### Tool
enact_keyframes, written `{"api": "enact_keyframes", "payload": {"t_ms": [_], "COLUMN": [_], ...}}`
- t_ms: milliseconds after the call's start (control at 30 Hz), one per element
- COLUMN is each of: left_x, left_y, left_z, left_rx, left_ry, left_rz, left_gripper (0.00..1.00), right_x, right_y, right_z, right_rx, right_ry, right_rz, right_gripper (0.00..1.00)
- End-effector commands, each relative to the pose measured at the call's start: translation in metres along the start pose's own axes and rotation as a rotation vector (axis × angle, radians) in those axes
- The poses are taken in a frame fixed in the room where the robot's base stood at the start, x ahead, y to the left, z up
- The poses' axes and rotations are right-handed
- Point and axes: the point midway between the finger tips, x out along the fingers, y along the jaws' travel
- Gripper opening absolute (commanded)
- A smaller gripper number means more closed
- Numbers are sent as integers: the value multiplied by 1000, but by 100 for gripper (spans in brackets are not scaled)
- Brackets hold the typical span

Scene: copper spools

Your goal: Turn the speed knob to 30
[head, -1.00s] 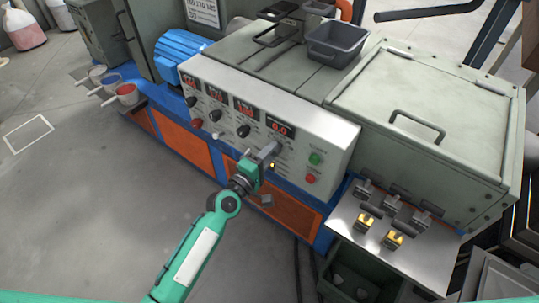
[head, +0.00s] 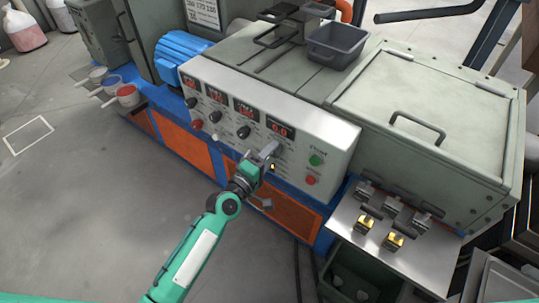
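The control panel (head: 335,148) on the machine's sloped front has a row of red digital displays with black knobs below them. The rightmost display (head: 281,131) appears to read a low value such as 0.0. My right gripper is not in view.
Green (head: 316,160) and red (head: 310,181) buttons sit right of my gripper. A steel shelf (head: 345,218) with several metal and brass pieces juts out at lower right. A grey bin (head: 337,43) stands on top of the machine. The floor at left is mostly clear.

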Motion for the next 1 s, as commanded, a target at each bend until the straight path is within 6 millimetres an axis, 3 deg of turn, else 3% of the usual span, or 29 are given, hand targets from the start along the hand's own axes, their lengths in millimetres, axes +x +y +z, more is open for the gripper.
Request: {"api": "enact_keyframes", "payload": {"t_ms": [167,333,533,800,1000], "left_x": [-1,-15,-59,-116,-135], "left_y": [0,-1,-2,-2,-1], "left_z": [0,0,0,0,0], "left_rx": [0,0,1,2,0], "left_ry": [1,1,-1,-1,0], "left_rz": [1,0,-2,-2,-1], "left_gripper": [54,54,54,54,54], "right_x": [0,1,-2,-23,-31], "right_y": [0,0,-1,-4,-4], "right_z": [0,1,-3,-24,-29], "right_rx": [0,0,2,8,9], "right_ry": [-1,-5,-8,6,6], "right_rz": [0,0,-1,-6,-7], "right_gripper": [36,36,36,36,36]}}
